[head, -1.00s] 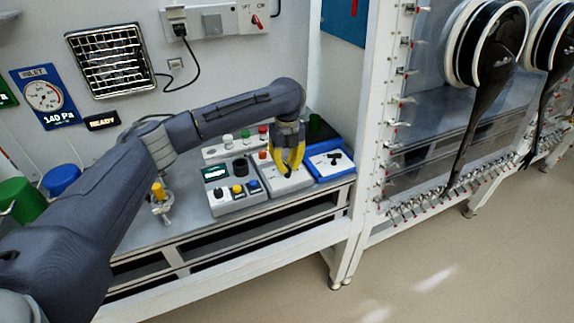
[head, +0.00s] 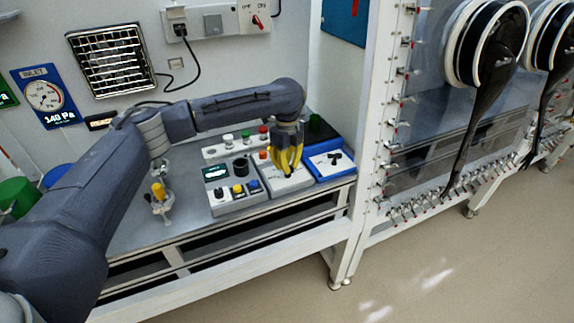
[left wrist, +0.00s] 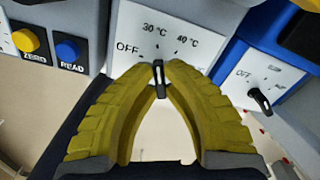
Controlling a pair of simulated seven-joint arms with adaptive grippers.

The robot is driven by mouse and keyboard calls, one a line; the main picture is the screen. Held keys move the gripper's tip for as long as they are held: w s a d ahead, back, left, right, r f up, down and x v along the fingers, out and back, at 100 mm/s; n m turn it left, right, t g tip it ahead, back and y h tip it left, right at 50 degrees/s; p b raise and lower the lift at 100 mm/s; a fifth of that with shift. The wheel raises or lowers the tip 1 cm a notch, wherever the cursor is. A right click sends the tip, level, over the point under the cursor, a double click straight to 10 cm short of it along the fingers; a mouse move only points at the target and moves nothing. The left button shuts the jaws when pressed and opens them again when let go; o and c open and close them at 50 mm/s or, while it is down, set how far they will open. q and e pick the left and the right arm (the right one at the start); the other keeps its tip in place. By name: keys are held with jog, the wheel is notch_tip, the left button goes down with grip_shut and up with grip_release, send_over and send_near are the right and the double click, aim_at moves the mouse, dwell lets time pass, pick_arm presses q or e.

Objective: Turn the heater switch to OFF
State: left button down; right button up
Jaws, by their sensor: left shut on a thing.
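The heater switch (left wrist: 158,78) is a small black knob with a white line, on a light grey box (head: 291,183) marked OFF, 30 °C and 40 °C. In the left wrist view its white line points up, roughly toward the 30 °C mark, not at OFF. My left gripper (left wrist: 159,72) has yellow ribbed fingers and is shut on the knob, one fingertip on each side. In the head view the gripper (head: 287,172) hangs down over the box and its fingers hide the knob. My right gripper is not in view.
A blue-framed box (head: 330,163) with its own OFF-marked black knob (left wrist: 259,101) stands close on the right. A box with yellow and blue buttons (head: 236,198) stands close on the left. A yellow-topped stand (head: 159,192) is further left on the bench.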

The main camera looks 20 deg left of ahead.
pick_arm(q)
jog(key=shift+s+n, duration=0.1)
jog(key=shift+n, duration=1)
jog(key=c, duration=1.5)
grip_release()
notch_tip(320, 180, up, 12)
